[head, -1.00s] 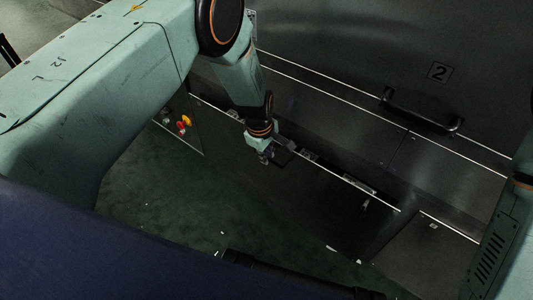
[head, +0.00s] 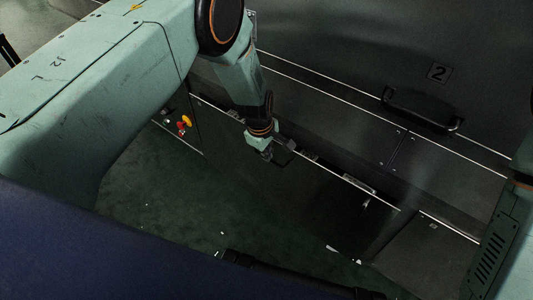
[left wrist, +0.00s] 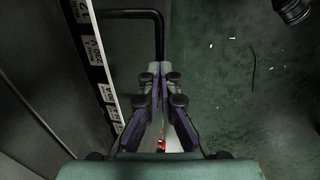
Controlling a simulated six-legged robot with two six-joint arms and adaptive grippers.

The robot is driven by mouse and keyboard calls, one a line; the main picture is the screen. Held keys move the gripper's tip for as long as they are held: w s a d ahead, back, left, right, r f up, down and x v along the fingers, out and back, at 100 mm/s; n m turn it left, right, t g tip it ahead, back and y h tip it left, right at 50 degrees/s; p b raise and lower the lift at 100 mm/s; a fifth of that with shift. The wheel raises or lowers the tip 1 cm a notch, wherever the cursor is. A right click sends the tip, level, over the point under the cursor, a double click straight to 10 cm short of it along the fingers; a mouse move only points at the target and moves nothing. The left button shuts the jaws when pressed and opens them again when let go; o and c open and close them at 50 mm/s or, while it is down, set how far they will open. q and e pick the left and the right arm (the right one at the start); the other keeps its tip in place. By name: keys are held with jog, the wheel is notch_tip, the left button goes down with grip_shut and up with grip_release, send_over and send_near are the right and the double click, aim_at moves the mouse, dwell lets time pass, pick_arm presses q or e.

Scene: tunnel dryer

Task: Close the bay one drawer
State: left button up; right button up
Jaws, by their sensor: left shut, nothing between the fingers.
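The bay one drawer (head: 300,195) is the dark panel low in the head view, with a bright top edge. It appears to stand slightly out from the panel at its right, with a dark gap behind its top edge. My left gripper (head: 276,151) is at that top edge, left of its middle. In the left wrist view the fingers (left wrist: 158,70) are shut and empty, close to a black bar handle (left wrist: 130,13); I cannot tell whether they touch it. A label strip (left wrist: 99,55) runs along the edge beside them. My right gripper is out of view.
A black handle (head: 420,112) under a "2" plate (head: 439,72) is on the upper panel. Red and yellow controls (head: 184,124) are at the left.

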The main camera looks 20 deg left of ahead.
pick_arm(q)
jog(key=o, duration=0.5)
jog(key=shift+s+f, duration=0.15)
jog(key=shift+f, duration=0.1)
jog(key=shift+o, duration=0.2)
jog(key=shift+r, duration=0.1)
notch_tip(320, 180, up, 12)
jog(key=s, duration=0.2)
jog(key=shift+a, duration=0.35)
